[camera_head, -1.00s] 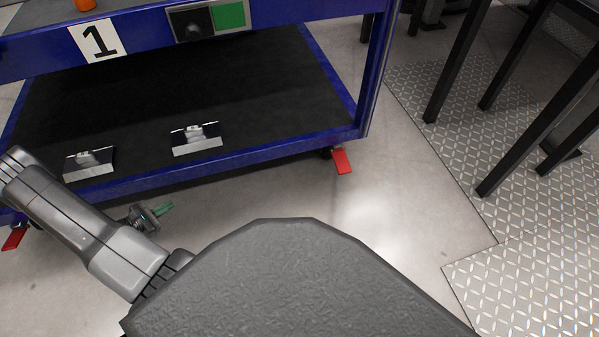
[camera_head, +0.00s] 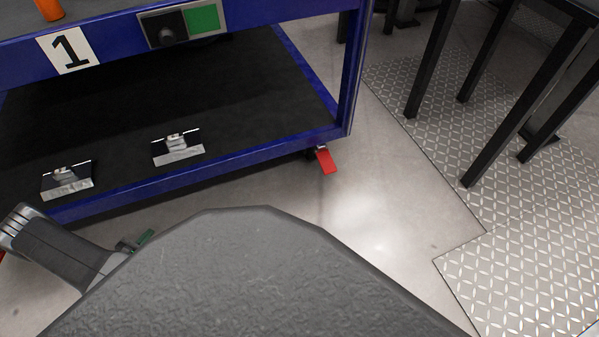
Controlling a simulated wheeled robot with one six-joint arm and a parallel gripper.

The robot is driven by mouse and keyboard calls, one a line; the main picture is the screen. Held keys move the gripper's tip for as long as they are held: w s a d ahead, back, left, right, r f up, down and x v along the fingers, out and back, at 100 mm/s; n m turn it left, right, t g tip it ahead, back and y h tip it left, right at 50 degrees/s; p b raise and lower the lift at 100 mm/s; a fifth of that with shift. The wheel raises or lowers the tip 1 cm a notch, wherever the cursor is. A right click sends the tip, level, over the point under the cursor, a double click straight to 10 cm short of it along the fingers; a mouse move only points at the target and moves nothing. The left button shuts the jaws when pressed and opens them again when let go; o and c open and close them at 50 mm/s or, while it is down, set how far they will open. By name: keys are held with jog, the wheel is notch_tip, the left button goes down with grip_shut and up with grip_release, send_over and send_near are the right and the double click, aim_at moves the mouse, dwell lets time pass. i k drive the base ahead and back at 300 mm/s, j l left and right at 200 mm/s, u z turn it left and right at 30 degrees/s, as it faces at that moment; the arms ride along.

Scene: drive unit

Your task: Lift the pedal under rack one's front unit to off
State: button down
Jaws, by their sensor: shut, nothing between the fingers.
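Rack one is a blue frame (camera_head: 190,178) with a white label "1" (camera_head: 74,49). A red pedal (camera_head: 326,161) sticks out low, just above the floor, under the rack's near right corner. A sliver of red (camera_head: 2,252) shows at the left edge, mostly cut off by the frame and my arm. I cannot tell which of these belongs to the front unit. My gripper (camera_head: 145,237), with green tips, is small and partly hidden behind my arm. It looks shut and empty, in front of the rack's lower edge, left of and apart from the right red pedal.
Two silver brackets (camera_head: 178,148) (camera_head: 67,181) stand on the rack's dark lower shelf. A panel with a black knob and a green square (camera_head: 203,20) sits on the upper beam. Black table legs (camera_head: 434,62) and metal plate flooring (camera_head: 530,240) lie right. Floor between is clear.

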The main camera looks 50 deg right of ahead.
aim_at(326, 162)
jog(key=z, duration=1.45)
jog(key=i+l, duration=0.1)
jog(key=l, duration=0.2)
jog(key=i+l+z, duration=0.15)
jog(key=l, duration=0.15)
jog(key=k, duration=0.05)
